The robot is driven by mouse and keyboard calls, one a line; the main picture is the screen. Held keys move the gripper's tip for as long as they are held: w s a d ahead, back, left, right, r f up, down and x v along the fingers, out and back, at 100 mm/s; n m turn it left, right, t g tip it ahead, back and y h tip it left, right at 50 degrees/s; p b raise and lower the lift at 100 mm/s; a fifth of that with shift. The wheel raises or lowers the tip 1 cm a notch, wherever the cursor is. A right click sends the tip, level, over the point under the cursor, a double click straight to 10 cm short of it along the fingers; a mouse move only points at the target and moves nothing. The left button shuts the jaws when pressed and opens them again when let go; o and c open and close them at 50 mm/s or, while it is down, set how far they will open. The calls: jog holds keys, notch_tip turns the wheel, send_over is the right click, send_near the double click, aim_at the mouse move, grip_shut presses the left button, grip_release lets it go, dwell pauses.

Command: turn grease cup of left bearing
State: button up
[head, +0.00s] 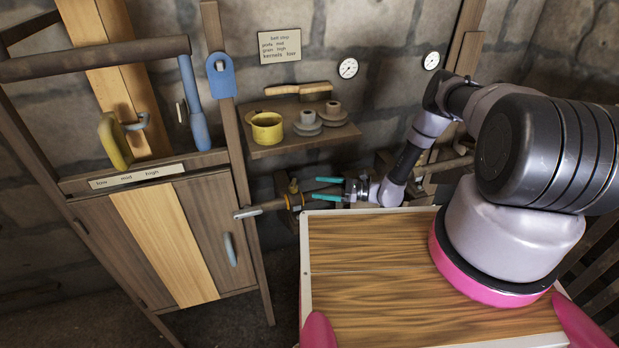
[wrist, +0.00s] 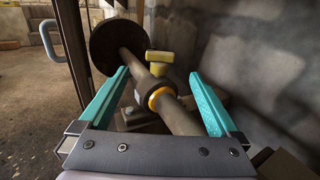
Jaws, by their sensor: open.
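The grease cup (wrist: 160,58) is a small yellow, T-shaped knob on top of the bearing (wrist: 158,98), which has an orange ring around the shaft (wrist: 180,120). In the head view the cup (head: 293,186) stands upright above the bearing, left of my gripper (head: 315,188). My gripper is open and empty, its teal fingers pointing left toward the cup. In the wrist view my gripper (wrist: 159,73) has one finger on each side, with cup and bearing between them in the picture. No contact shows. The bearing's foot is partly hidden behind the shaft.
A dark disc (wrist: 118,45) sits on the shaft beyond the cup. A shelf (head: 290,146) with a yellow pot (head: 267,128) and grey stepped pulleys (head: 308,122) hangs above. A wooden cabinet (head: 165,245) stands left. A wood-topped surface (head: 370,280) lies in front, mostly bare.

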aim_at(295, 184)
jog(key=a, duration=0.3)
jog(key=w+a, duration=0.1)
jog(key=a, duration=0.2)
jog(key=w+a, duration=0.1)
jog(key=a, duration=0.3)
jog(key=shift+a, duration=0.1)
jog(key=c, duration=1.4)
